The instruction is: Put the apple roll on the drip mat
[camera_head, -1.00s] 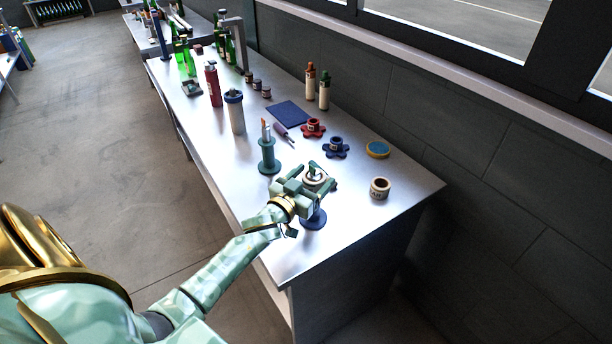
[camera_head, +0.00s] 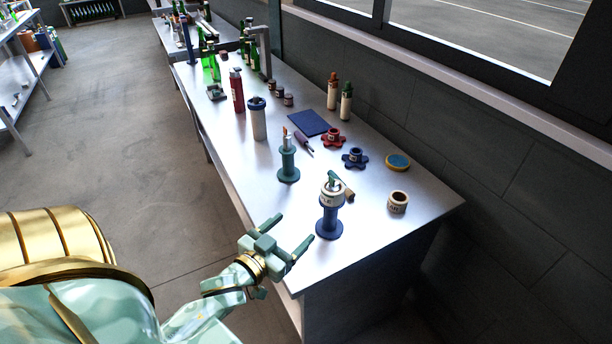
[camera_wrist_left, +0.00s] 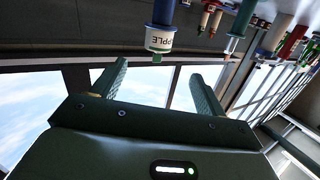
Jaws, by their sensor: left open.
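The apple roll (camera_head: 331,196), a pale roll with a printed label, sits on top of an upright dark blue spindle stand (camera_head: 329,228) near the table's front edge. In the left wrist view, where the scene appears upside down, the roll (camera_wrist_left: 159,41) reads "APPLE". A green piece sticks out of its top. The drip mat appears to be the flat dark blue square (camera_head: 309,122) farther back on the table, with nothing on it. My left gripper (camera_head: 292,236) is open and empty, lower left of the stand and apart from the roll. My right gripper is not in view.
A teal spindle stand (camera_head: 288,165), a white canister (camera_head: 258,122), red (camera_head: 333,138) and blue (camera_head: 355,158) lobed holders, and a screwdriver-like tool (camera_head: 303,142) stand or lie between. Another labelled roll (camera_head: 398,202) and a yellow-rimmed disc (camera_head: 398,162) are at right.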

